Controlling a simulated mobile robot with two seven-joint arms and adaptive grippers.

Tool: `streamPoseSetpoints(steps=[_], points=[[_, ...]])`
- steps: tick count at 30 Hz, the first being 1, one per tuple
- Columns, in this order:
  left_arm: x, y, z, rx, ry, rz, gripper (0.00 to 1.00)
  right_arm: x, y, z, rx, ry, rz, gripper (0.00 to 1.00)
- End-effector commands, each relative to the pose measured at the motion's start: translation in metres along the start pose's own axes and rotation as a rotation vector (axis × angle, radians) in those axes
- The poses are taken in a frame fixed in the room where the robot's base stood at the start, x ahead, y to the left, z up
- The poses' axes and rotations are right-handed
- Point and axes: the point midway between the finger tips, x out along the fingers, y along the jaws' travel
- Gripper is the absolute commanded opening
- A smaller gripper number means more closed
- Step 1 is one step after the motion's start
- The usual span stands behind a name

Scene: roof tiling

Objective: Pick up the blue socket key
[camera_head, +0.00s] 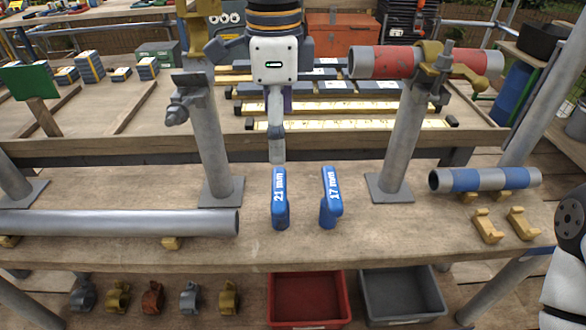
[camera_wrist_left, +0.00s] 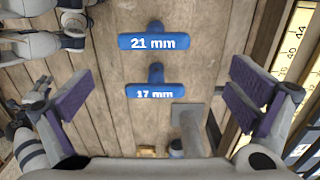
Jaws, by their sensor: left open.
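Two blue T-shaped socket keys lie on the wooden bench. One is marked 21 mm (camera_head: 280,199) and the other, to its right, 17 mm (camera_head: 330,197). In the left wrist view the 21 mm key (camera_wrist_left: 153,41) is above the 17 mm key (camera_wrist_left: 155,93). My left gripper (camera_head: 276,155) hangs fingers down just behind the 21 mm key. It is open and empty, with its purple-padded fingers wide apart in the left wrist view. The keys appear between those fingers, below them and apart. My right gripper is out of view.
Grey posts stand left (camera_head: 211,145) and right (camera_head: 402,145) of the keys. A long grey tube (camera_head: 120,223) lies at left, a blue-banded tube (camera_head: 485,180) at right. Red (camera_head: 309,300) and grey (camera_head: 403,295) bins sit below the front edge. The bench around the keys is clear.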

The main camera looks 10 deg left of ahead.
Motion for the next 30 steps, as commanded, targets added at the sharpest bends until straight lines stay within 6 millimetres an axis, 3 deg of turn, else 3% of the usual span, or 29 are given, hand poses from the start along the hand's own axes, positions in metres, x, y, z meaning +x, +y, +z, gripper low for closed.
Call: streamPoseSetpoints(steps=[2, 9, 20, 28, 30], points=[[0.003, 0.001, 0.001, 0.002, -0.002, 0.0, 1.0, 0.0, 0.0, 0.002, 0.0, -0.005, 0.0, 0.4], [0.056, 0.001, 0.001, 0.001, -0.003, 0.004, 1.0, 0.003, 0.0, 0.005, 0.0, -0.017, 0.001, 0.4], [0.113, 0.002, 0.0, 0.001, -0.002, 0.002, 1.0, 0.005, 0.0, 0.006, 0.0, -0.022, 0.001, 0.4], [0.119, 0.002, 0.0, 0.0, 0.0, -0.004, 1.0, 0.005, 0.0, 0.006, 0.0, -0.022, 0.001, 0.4], [0.119, 0.002, 0.0, 0.0, 0.0, -0.003, 0.86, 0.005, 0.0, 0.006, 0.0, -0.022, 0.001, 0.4]])
